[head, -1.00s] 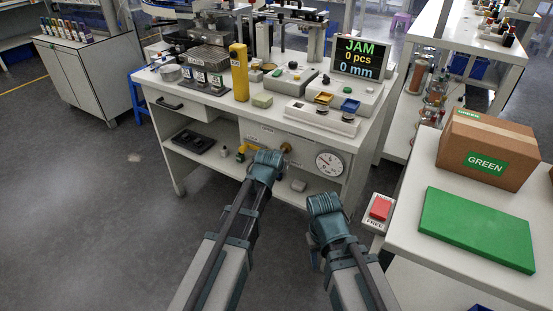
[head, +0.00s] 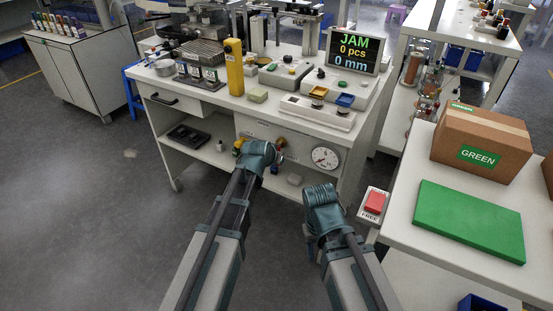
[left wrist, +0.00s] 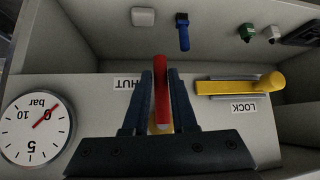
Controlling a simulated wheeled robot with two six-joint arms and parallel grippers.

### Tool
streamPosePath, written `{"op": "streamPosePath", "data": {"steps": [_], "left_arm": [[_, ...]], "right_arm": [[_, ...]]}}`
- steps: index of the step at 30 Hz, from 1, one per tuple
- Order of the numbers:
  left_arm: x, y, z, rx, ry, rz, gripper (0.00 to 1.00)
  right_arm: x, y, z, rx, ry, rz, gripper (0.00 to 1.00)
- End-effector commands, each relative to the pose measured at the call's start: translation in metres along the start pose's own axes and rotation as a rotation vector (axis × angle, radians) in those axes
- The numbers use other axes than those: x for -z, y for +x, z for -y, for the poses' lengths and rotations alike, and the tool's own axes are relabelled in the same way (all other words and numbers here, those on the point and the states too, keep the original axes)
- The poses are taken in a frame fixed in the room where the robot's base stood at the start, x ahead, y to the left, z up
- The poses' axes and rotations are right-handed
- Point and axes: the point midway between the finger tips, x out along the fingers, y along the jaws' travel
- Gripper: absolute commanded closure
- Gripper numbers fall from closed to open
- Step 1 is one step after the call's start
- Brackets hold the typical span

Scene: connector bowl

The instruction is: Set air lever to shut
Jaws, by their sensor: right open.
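The air lever, a red handle (left wrist: 162,88) on a brass-coloured fitting, shows in the left wrist view, which sees the panel upside down. A label ending in "HUT" (left wrist: 128,84) sits beside it, partly covered. My left gripper (left wrist: 161,78) has one finger on each side of the red handle; whether the fingers press on it I cannot tell.
A yellow lever (left wrist: 240,86) by a "LOCK" label (left wrist: 244,107) is on the same panel. A pressure gauge (head: 325,158) is to the right. A red button (head: 375,202) and a green board (head: 470,220) are near my right arm. The screen (head: 353,50) reads JAM.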

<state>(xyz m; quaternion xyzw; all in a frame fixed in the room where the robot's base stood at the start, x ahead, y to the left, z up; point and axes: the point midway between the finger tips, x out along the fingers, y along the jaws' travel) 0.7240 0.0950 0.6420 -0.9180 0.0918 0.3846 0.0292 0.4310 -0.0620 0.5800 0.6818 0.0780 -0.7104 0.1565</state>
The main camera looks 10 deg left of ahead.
Motion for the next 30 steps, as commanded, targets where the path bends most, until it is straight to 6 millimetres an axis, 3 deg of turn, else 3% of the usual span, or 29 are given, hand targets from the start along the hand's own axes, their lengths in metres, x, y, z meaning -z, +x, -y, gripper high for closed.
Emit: {"op": "streamPosePath", "data": {"steps": [1,4,17,23,30], "left_arm": [[0.000,0.000,-0.001,-0.001,0.000,0.000,0.66],[0.000,0.000,-0.001,0.000,0.001,-0.001,0.48],[0.001,-0.005,0.000,0.001,0.002,-0.003,0.48],[0.002,-0.027,0.000,0.001,0.002,-0.003,0.48],[0.003,-0.073,-0.001,0.001,0.001,-0.003,0.48]], "right_arm": [[0.000,0.000,0.000,0.000,0.000,0.000,0.50],[0.000,0.000,0.000,0.000,0.000,0.000,0.50],[0.000,-0.004,0.000,0.000,0.000,0.000,0.50],[-0.001,-0.020,-0.002,0.003,0.001,0.000,0.50],[-0.003,-0.053,-0.004,0.007,0.002,0.000,0.50]]}}
